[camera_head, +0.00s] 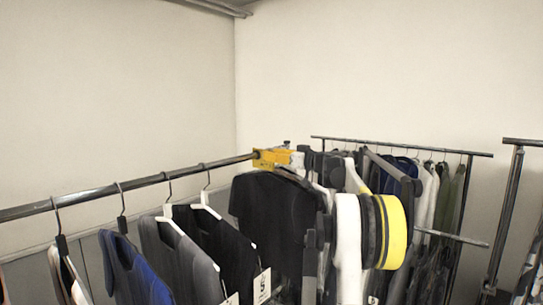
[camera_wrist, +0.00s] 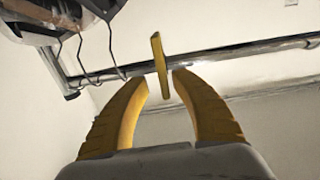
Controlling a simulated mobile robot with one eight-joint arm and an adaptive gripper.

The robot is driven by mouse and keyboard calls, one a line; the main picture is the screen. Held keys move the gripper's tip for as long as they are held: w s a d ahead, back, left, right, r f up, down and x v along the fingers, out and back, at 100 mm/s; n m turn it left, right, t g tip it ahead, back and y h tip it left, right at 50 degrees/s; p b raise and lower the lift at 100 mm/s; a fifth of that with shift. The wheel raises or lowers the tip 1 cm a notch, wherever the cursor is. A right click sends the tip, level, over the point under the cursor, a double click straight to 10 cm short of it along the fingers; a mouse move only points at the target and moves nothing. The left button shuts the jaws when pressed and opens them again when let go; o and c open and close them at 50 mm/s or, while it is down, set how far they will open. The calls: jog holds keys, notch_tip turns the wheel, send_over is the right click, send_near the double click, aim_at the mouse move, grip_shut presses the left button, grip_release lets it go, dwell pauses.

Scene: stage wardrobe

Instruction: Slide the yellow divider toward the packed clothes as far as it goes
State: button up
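The yellow divider (camera_wrist: 157,52) is a thin plate on the rail in the wrist view, seen nearly edge-on. My gripper (camera_wrist: 161,78) is open, with its two yellow fingers on either side of the divider. A gap shows between the plate and each finger. In the head view, yellow parts of my gripper (camera_head: 265,158) show at the rail, and I cannot separate the divider from the fingers. Several hanger hooks (camera_wrist: 85,55) with clothes (camera_wrist: 55,12) are left of the divider in the wrist view. A black shirt (camera_head: 270,212) hangs below my gripper in the head view.
The metal rail (camera_head: 140,183) carries spaced garments, including a blue one (camera_head: 135,272), at the left. The rail right of the divider is bare in the wrist view. A second rack (camera_head: 400,147) with clothes stands behind. My arm hides part of the middle.

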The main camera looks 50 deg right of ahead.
jog(key=shift+s, duration=0.1)
jog(key=s+d, duration=0.1)
jog(key=s, duration=1.1)
